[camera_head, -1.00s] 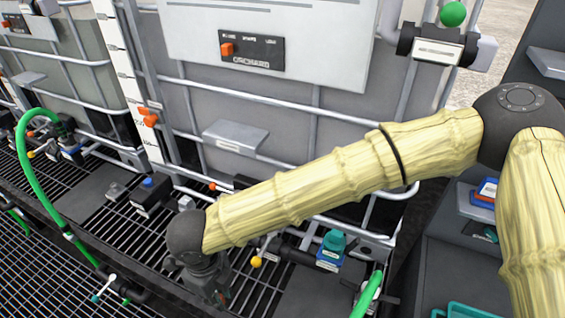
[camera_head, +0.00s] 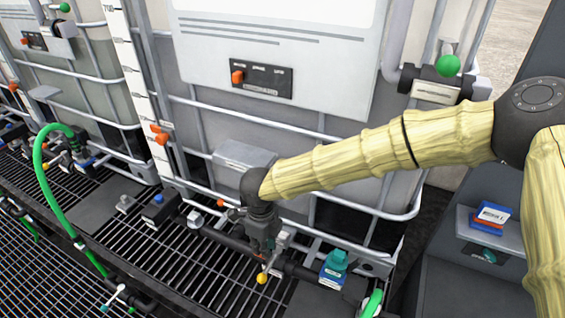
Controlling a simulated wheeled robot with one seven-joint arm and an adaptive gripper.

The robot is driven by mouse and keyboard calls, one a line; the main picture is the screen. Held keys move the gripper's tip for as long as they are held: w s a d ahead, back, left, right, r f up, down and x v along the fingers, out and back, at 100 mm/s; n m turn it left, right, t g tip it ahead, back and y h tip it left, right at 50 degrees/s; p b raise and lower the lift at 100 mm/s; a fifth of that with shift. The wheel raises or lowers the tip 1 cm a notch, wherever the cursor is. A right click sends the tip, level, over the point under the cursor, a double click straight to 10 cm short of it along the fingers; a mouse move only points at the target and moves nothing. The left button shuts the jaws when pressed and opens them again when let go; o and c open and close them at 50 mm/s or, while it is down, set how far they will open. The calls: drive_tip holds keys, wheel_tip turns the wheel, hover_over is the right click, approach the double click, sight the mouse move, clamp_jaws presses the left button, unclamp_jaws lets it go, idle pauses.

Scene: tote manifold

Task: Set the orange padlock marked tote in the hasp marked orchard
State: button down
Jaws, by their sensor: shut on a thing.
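My gripper (camera_head: 264,250) points down at the front of the near tank, just above the dark pipework. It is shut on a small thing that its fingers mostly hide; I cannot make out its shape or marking. The tank's black panel (camera_head: 275,85) has an orange knob (camera_head: 237,76) at its left; its lower label is blurred now but reads ORCHARD in the earlier view. I cannot clearly pick out the padlock or the hasp. A lever with a yellow ball end (camera_head: 262,278) shows just below my gripper.
A teal-topped fitting (camera_head: 336,264) stands right of my gripper, and a blue-topped block (camera_head: 158,205) stands left. A grey box-shaped ledge (camera_head: 243,158) juts from the tank close behind. Green hoses (camera_head: 45,190) loop at left. Blue and red items (camera_head: 491,215) lie on the right shelf.

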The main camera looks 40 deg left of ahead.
drive_tip(key=w+a+b, duration=0.3)
drive_tip(key=w+a, duration=0.1)
drive_tip(key=w, duration=0.7)
drive_tip(key=shift+w+d+f+b, duration=0.1)
drive_tip(key=shift+f+b, duration=1.5)
drive_tip(key=shift+f, duration=0.2)
drive_tip(key=shift+w+d+f+b, duration=0.1)
drive_tip(key=shift+f+b, duration=1.5)
drive_tip(key=shift+f, duration=0.15)
drive_tip(key=c, duration=1.3)
unclamp_jaws()
